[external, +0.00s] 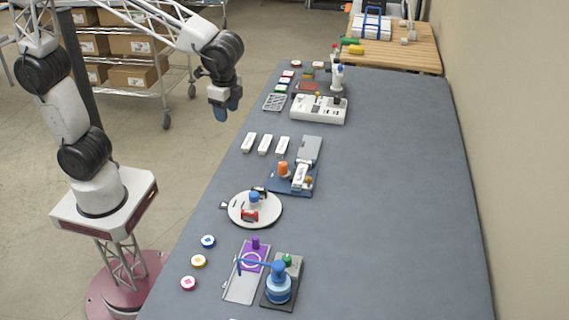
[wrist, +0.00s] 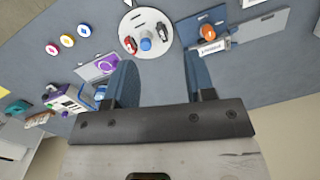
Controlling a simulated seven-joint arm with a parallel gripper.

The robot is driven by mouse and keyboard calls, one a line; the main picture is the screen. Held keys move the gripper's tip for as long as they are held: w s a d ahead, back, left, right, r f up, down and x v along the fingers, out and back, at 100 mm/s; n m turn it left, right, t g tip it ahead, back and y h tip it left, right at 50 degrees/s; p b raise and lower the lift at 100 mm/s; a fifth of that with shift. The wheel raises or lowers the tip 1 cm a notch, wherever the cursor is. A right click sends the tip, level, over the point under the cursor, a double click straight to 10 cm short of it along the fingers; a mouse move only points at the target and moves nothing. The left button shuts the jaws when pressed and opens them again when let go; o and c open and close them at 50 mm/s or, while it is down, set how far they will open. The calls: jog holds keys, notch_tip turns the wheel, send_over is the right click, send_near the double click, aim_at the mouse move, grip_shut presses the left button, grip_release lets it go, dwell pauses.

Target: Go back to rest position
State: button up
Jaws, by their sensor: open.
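My gripper (external: 226,108) is raised in the air beyond the left edge of the grey table (external: 390,180), well above it and touching nothing. In the wrist view my gripper (wrist: 157,85) shows two blue fingers spread apart with nothing between them. The table also shows in the wrist view (wrist: 255,75), with a white round plate (wrist: 128,45) beyond the fingertips.
On the table stand the round plate (external: 240,216), a blue box station (external: 285,190) with white sticks beside it (external: 265,145), a purple-and-grey tray (external: 240,288), a blue bottle (external: 279,285) and a white machine (external: 318,110). The table's right side is clear. A shelf with cartons (external: 130,76) stands behind my arm.

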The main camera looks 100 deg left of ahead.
jog(key=s+d+f+n+t, duration=0.1)
jog(key=s, duration=1.2)
jog(key=s+d+n+t+h, duration=0.1)
jog(key=s+t, duration=0.1)
jog(key=s, duration=1.1)
jog(key=shift+s+d+f, duration=0.15)
jog(key=shift+s+f, duration=0.1)
jog(key=shift+f, duration=0.15)
